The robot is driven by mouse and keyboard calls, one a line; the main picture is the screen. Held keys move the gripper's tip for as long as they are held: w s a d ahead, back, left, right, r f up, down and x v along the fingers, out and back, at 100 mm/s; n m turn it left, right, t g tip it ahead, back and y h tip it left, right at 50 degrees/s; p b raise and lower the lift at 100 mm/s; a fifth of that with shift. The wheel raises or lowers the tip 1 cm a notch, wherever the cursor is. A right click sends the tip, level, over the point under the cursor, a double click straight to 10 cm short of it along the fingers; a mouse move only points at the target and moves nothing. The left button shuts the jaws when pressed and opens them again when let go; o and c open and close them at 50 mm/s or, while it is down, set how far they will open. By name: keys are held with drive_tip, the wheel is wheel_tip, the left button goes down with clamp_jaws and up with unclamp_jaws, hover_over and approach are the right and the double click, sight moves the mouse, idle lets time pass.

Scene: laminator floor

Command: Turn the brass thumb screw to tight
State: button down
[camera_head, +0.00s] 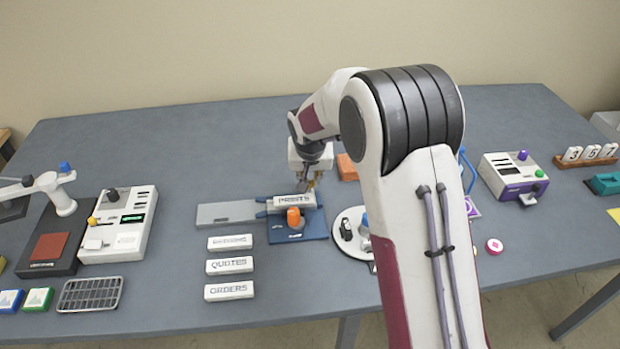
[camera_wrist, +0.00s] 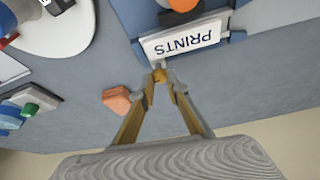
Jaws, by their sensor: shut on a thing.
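The brass thumb screw (camera_wrist: 160,75) is a small golden piece at the edge of the blue fixture (camera_head: 312,229), behind the white PRINTS plate (camera_head: 293,201). My gripper (camera_head: 308,184) is over the back of that fixture and shut on the screw. In the wrist view my gripper (camera_wrist: 161,78) has its two fingertips on either side of the screw, and they hide much of it. The PRINTS plate (camera_wrist: 183,42) lies just beyond the fingertips there. An orange knob (camera_head: 294,217) stands on the fixture in front of the plate. I cannot make out any tight mark.
A grey slab (camera_head: 226,213) extends left of the fixture. White plates, QUOTES (camera_head: 230,265) and ORDERS (camera_head: 229,291) among them, lie in front. A round white tray (camera_head: 346,251) stands to the right. An orange block (camera_wrist: 117,100) lies near the gripper.

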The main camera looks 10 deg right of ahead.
drive_tip(key=shift+a+m+h, duration=0.1)
drive_tip(key=shift+m+h, duration=0.3)
drive_tip(key=shift+m, duration=0.6)
drive_tip(key=shift+m+g+h, duration=0.3)
drive_tip(key=shift+m, duration=0.4)
drive_tip(key=c, duration=2)
unclamp_jaws()
drive_tip(key=shift+o, duration=0.2)
drive_tip(key=v, duration=1.2)
drive_tip(key=shift+n, duration=0.3)
